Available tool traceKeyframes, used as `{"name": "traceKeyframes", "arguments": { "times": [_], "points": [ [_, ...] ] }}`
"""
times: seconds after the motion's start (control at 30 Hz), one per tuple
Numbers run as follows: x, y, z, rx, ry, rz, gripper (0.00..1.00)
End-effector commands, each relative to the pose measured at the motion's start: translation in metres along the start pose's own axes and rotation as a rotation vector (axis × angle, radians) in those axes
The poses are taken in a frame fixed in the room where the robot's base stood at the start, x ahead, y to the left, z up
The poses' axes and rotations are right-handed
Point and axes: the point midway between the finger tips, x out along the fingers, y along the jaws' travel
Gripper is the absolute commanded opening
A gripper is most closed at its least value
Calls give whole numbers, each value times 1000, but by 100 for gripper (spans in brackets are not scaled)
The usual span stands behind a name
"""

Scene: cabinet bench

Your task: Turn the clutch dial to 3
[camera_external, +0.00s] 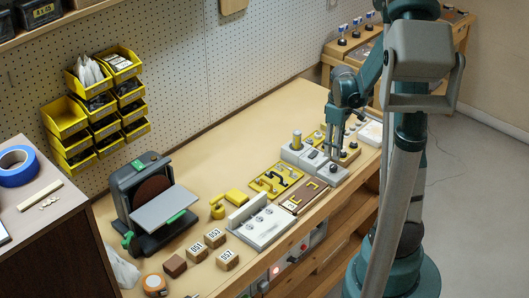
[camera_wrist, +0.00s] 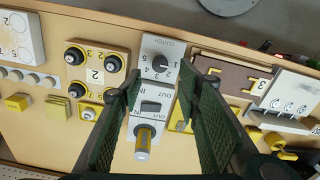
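The clutch dial (camera_wrist: 160,61) is a small round black knob on a light grey panel (camera_wrist: 154,102). The numbers 1 to 5 and the word CLUTCH are printed upside down around it in the wrist view. I cannot tell for sure which number its pointer faces. The same panel holds a dark rocker switch and a yellow post with a grey tip (camera_wrist: 144,140). In the external view the dial (camera_external: 332,168) sits at the panel's near end. My gripper (camera_wrist: 160,84) is open and empty, its fingers on either side of the panel. It hovers above the panel in the external view (camera_external: 334,152).
A wooden board with black-and-yellow knobs (camera_wrist: 95,72) lies left of the panel in the wrist view. A yellow plate (camera_external: 275,181) adjoins the panel in the external view.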

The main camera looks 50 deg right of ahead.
Motion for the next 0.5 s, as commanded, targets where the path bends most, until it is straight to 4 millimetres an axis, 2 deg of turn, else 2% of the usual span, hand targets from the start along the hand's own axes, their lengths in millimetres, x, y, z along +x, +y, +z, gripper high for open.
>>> {"name": "traceKeyframes", "arguments": {
  "times": [0.27, 0.5],
  "points": [
    [16, 0, 0, 0, 0, 0, 34],
    [40, 0, 0, 0, 0, 0, 34]
  ]
}}
